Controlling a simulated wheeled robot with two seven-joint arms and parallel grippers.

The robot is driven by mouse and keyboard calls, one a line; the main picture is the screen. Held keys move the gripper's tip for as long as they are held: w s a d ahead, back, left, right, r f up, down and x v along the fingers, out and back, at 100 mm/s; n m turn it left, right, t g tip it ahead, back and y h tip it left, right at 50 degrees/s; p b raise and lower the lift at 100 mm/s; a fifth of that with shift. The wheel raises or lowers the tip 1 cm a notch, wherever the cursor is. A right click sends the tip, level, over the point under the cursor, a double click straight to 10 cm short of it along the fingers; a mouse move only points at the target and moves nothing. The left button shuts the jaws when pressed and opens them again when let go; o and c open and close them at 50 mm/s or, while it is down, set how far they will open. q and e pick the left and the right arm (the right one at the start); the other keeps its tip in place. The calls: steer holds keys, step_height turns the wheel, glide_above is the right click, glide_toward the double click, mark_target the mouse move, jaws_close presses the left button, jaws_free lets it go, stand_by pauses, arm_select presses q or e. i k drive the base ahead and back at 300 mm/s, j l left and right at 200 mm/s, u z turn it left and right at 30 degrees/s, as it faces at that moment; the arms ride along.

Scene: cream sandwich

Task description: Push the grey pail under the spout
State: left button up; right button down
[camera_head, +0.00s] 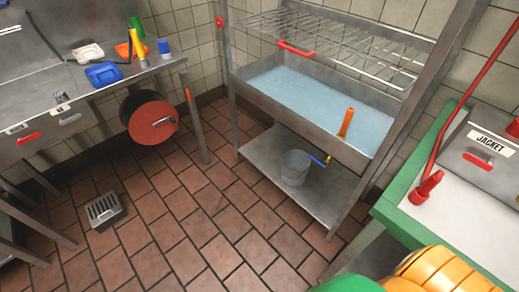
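The grey pail (294,170) stands upright on the low metal shelf (262,152) beneath a basin of pale blue liquid. A small brass-coloured spout with a blue end (321,160) shows just right of the pail's rim, below the basin's front wall. I cannot tell from this angle how far the pail's mouth lies from the spout's outlet. Neither of my grippers is in view, and nothing visible touches the pail.
An orange handle (346,122) stands at the basin's front right. A grey slotted box (104,211) sits on the tiled floor. A green-edged counter (402,222) is at right. A red reel (153,120) hangs under the left table. Floor before the shelf is clear.

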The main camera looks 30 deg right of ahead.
mark_target(296, 163)
steer(key=i+z, duration=0.2)
steer(key=i, duration=0.25)
steer(key=i+j+z, duration=0.2)
steer(key=i, duration=0.25)
steer(key=i+j+z, duration=0.2)
steer(key=i, duration=0.25)
